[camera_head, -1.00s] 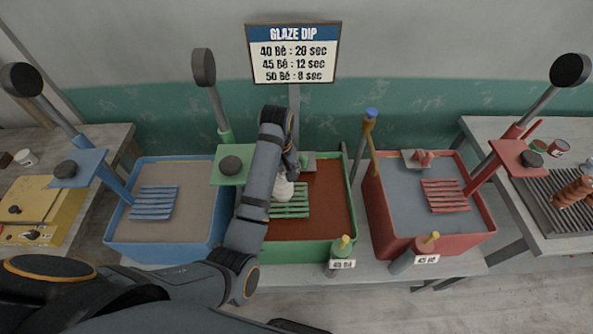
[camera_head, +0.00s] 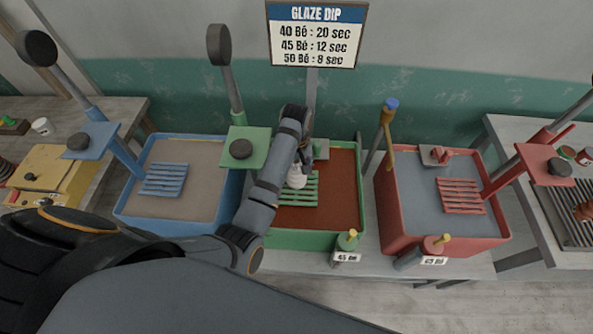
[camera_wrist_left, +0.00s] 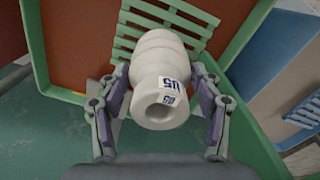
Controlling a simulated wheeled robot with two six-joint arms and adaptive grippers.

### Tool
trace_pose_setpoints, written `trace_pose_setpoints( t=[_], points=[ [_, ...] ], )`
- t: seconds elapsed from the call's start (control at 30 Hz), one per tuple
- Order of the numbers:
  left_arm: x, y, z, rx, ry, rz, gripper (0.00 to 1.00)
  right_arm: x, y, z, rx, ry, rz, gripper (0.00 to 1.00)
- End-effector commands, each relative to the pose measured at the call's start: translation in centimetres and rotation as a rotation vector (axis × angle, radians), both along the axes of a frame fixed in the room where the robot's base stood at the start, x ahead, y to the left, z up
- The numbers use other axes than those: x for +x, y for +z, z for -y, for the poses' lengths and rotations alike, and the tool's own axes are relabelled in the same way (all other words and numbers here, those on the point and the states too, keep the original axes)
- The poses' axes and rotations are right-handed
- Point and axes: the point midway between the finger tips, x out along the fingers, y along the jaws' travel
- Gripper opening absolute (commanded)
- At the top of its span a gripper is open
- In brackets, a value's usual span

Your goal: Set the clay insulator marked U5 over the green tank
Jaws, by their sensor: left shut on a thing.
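The pale clay insulator (camera_wrist_left: 160,62) carries a label reading U5 and shows its hollow end in the left wrist view. My left gripper (camera_wrist_left: 160,100) is shut on it, one finger on each side. In the head view the insulator (camera_head: 297,176) is over the green slatted rack of the green tank (camera_head: 310,240), which holds brown-red glaze. The left arm hides part of the tank and most of the gripper (camera_head: 303,160). I cannot tell whether the insulator touches the rack. My right gripper is not in view.
A blue tank (camera_head: 170,225) stands left and a red tank (camera_head: 385,205) right. A green plate with a dark knob (camera_head: 241,148) rises at the green tank's left. A glaze sign (camera_head: 316,50) stands behind.

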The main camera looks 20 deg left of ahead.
Motion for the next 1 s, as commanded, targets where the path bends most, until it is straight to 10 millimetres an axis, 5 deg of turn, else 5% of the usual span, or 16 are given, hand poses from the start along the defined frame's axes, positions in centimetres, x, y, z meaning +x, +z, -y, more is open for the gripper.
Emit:
trace_pose_setpoints(
  t=[0.2, 0.5, 0.53, 0.7, 1.0],
  points=[
    [0.0, -2.2, 0.0, -0.001, 0.0, 0.001, 0.07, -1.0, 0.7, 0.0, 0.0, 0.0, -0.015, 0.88],
    [0.1, -2.5, 0.0, 0.0, 0.0, 0.001, 0.07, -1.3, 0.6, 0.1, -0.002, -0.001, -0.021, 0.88],
    [0.0, -2.7, 0.0, -0.001, 0.0, -0.001, 0.66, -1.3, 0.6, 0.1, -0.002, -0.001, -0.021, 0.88],
    [0.0, -2.6, 0.0, -0.001, 0.0, -0.001, 0.88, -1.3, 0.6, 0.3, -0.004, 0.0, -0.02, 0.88],
    [0.0, -2.5, 0.0, -0.001, 0.0, -0.001, 0.88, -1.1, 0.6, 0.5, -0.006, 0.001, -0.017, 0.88]
  ],
)
